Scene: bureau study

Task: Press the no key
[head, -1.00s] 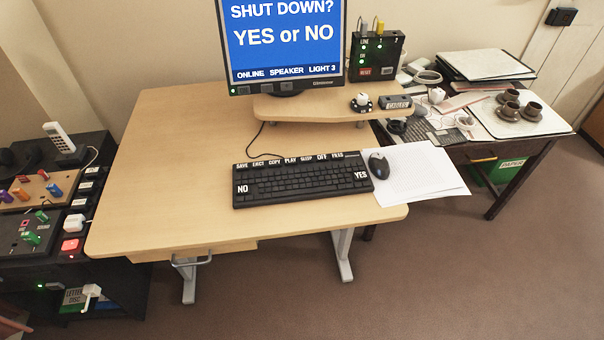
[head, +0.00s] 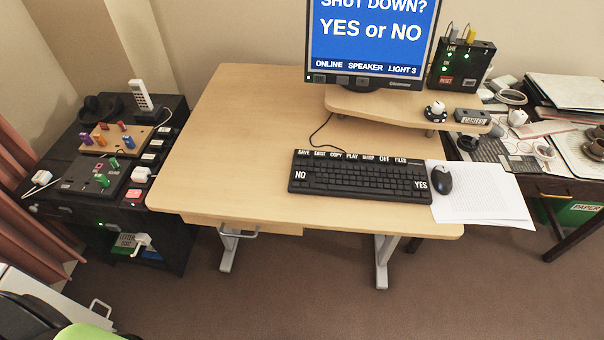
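The black keyboard (head: 360,180) lies on the wooden desk (head: 240,140), near its front right. The NO key (head: 300,175) is marked in white at the keyboard's left end, and the YES key (head: 421,185) at its right end. The monitor (head: 372,40) behind shows "SHUT DOWN? YES or NO" on blue, its top cut off by the picture edge. Neither of my grippers is in the head view, and nothing touches the keyboard's NO key.
A mouse (head: 442,180) and white papers (head: 480,195) lie right of the keyboard. A dark cabinet (head: 175,200) with switches and a phone (head: 141,95) stands left of the desk. A cluttered side table is at right. The desk's left half is clear.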

